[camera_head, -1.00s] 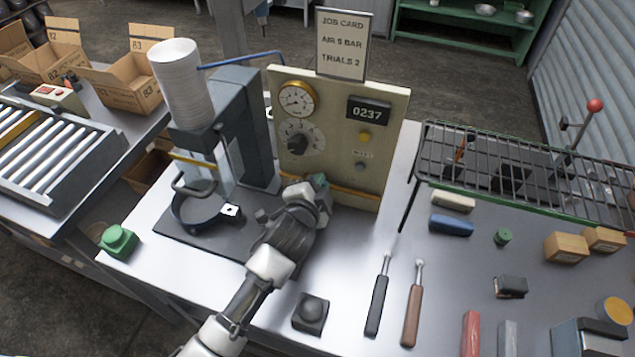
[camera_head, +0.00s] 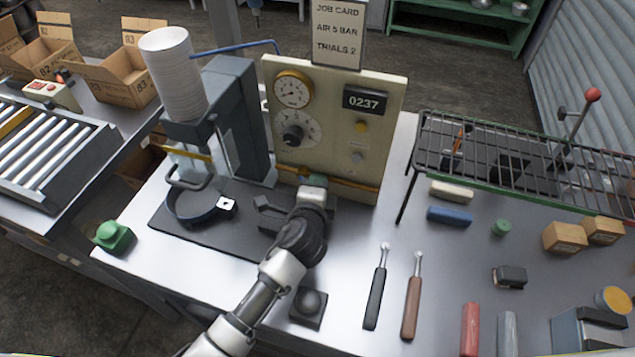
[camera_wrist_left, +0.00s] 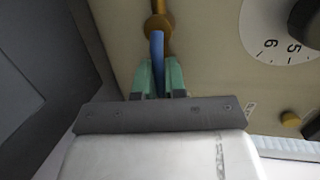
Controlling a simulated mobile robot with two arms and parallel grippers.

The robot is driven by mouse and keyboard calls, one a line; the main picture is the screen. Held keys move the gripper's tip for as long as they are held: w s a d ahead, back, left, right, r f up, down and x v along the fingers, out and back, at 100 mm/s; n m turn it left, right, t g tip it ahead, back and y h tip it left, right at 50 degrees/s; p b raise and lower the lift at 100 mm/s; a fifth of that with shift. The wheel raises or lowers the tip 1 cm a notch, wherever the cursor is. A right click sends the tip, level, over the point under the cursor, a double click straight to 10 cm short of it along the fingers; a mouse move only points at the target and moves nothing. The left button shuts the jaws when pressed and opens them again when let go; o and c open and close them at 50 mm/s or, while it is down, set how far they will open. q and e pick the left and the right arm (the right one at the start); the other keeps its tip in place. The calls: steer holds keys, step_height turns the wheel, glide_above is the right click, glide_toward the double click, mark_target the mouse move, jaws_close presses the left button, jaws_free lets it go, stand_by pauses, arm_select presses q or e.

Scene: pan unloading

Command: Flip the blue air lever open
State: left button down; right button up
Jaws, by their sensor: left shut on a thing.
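The blue air lever (camera_wrist_left: 157,50) hangs from a brass valve (camera_wrist_left: 158,25) on the cream panel, in the left wrist view. My left gripper (camera_wrist_left: 161,80) has its green fingers on either side of the lever and is shut on it. In the head view my left gripper (camera_head: 314,182) is at the foot of the panel (camera_head: 333,135), by the brass pipe (camera_head: 352,190). The lever is hidden there behind the gripper. My right gripper is not in view.
The press (camera_head: 232,115) with a stack of white cups stands left of the panel. A blue-rimmed ring fixture (camera_head: 178,212) lies on the dark mat. A black knob block (camera_head: 308,306) and two handled tools (camera_head: 376,290) lie in front. A wire rack (camera_head: 500,170) stands at right.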

arm_select(q)
steer(key=shift+f, duration=0.1)
stand_by(0.3)
steer(key=c, duration=1.2)
jaws_free()
steer(key=b+v, duration=0.1)
steer(key=v, duration=1)
